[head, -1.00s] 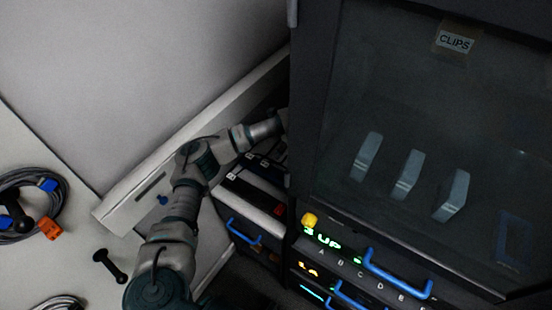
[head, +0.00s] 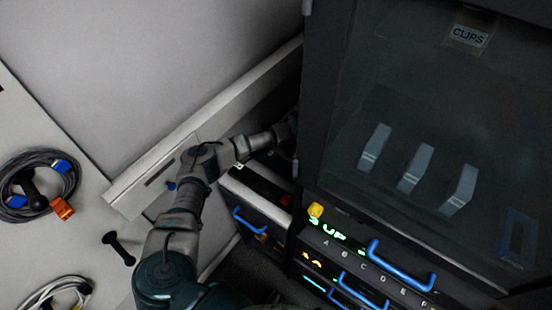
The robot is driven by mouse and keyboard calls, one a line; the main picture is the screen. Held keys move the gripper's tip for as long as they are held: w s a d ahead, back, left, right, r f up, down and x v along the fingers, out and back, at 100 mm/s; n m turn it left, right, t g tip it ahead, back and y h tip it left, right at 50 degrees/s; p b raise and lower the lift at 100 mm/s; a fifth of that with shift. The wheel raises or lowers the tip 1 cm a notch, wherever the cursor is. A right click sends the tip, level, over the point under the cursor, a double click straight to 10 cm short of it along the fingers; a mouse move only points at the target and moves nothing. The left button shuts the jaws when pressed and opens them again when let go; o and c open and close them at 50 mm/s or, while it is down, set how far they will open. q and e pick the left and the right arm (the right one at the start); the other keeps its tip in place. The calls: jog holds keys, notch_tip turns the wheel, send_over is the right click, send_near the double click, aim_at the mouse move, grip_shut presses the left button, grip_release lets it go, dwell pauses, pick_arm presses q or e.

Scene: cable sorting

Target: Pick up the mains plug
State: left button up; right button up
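No mains plug can be clearly made out in the head view. A coiled grey cable (head: 72,178) with blue connectors lies at the left, with a black dumbbell-shaped piece (head: 30,190) on it and an orange tag (head: 63,208) beside it. A second, pale cable coil (head: 45,293) is cut off at the lower left; its ends are not clear. My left arm rises from the bottom and reaches right to the dark cabinet's edge. My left gripper (head: 287,131) is mostly hidden there, so its fingers cannot be read. My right gripper is out of view.
A dark cabinet with a glass front (head: 385,110) and a "CLIPS" label (head: 468,36) fills the right. Below are drawers with blue handles (head: 400,268) and a yellow knob (head: 316,210). A black dumbbell-shaped piece (head: 119,248) lies alone on the pale surface (head: 75,235).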

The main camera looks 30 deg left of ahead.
aim_at(271, 154)
pick_arm(q)
jog(key=a+f, duration=0.2)
jog(key=a, duration=0.1)
jog(key=shift+a, duration=0.1)
jog(key=c, duration=0.3)
jog(key=shift+d+r, duration=0.1)
jog(key=shift+d, duration=0.3)
jog(key=c, duration=0.5)
jog(key=shift+d+r, duration=0.1)
jog(key=shift+d, duration=0.25)
jog(key=c, duration=0.4)
jog(key=shift+d, duration=0.35)
jog(key=shift+a, duration=0.4)
jog(key=shift+r, duration=0.4)
notch_tip(271, 154, up, 9)
jog(key=shift+r, duration=0.1)
jog(key=shift+r+p, duration=1.3)
jog(key=shift+r, duration=0.5)
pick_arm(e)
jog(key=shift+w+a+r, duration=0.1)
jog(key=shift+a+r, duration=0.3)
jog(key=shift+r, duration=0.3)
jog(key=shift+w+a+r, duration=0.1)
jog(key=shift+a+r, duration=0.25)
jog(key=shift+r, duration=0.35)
